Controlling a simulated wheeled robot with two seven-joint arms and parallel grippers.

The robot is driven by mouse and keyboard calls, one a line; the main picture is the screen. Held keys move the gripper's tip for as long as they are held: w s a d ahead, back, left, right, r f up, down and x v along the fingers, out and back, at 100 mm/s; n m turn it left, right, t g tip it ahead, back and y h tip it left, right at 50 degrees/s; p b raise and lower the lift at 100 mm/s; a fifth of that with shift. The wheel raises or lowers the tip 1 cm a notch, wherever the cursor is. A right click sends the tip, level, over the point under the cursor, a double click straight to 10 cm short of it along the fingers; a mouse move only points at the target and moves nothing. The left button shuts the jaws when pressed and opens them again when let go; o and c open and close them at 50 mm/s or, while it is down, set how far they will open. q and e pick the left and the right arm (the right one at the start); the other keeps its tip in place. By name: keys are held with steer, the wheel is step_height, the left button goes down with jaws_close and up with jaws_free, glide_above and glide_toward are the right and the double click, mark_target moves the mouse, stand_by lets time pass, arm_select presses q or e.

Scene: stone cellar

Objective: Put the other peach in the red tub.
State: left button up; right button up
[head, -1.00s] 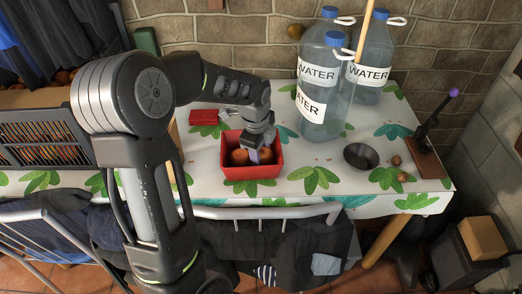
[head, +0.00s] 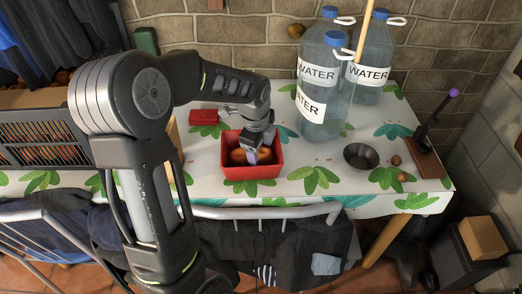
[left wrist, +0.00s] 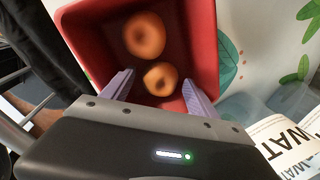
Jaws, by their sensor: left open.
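The red tub (head: 252,172) stands on the table near its front edge, and it fills the upper part of the left wrist view (left wrist: 200,40). Two peaches lie in it: one peach (left wrist: 145,35) toward the far end, the other peach (left wrist: 160,79) nearer my gripper. In the head view a peach (head: 238,157) shows at the left in the tub and another (head: 265,155) beside my fingers. My left gripper (head: 253,155) points down into the tub. In the left wrist view its fingers (left wrist: 158,86) are apart, either side of the nearer peach; contact is not visible. My right gripper is out of view.
Large water bottles (head: 322,85) stand right of the tub. A dark bowl (head: 361,157) and walnuts (head: 396,160) lie further right, near a wooden stand with a lever (head: 430,160). A small red box (head: 204,117) is behind the tub. A dark crate (head: 45,140) stands left.

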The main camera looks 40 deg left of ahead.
arm_select(q)
step_height(320, 180, up, 12)
steer(key=s, duration=0.2)
steer(key=shift+d+f, duration=0.2)
steer(key=shift+f, duration=0.05)
stand_by(0.4)
